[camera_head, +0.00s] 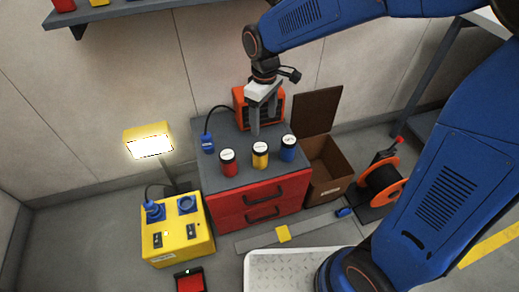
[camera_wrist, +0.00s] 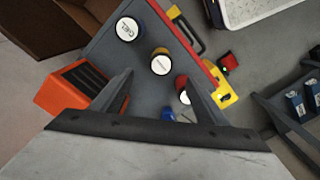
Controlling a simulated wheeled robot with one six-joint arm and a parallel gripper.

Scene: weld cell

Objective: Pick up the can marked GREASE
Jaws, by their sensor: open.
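Three cans stand in a row near the front edge of the grey cabinet top (camera_head: 228,136): a red can (camera_head: 229,168), a yellow can (camera_head: 260,161) and a blue can (camera_head: 288,155). The blue can's white lid seems to read GEL in the wrist view (camera_wrist: 127,29). The lid on the yellow can (camera_wrist: 161,64) has print too small to read. The red can (camera_wrist: 184,95) is partly hidden by a finger, so I cannot tell which is GREASE. My gripper (camera_head: 264,122) is open and empty, pointing down above the cabinet top, behind the cans; it also shows in the wrist view (camera_wrist: 159,77).
An orange heater-like box (camera_head: 240,104) stands at the back of the cabinet top, close to my gripper. A blue plug-like item (camera_head: 208,143) lies left. An open cardboard box (camera_head: 325,168) stands right of the cabinet; a yellow control box (camera_head: 180,232) and lit lamp (camera_head: 148,141) are left.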

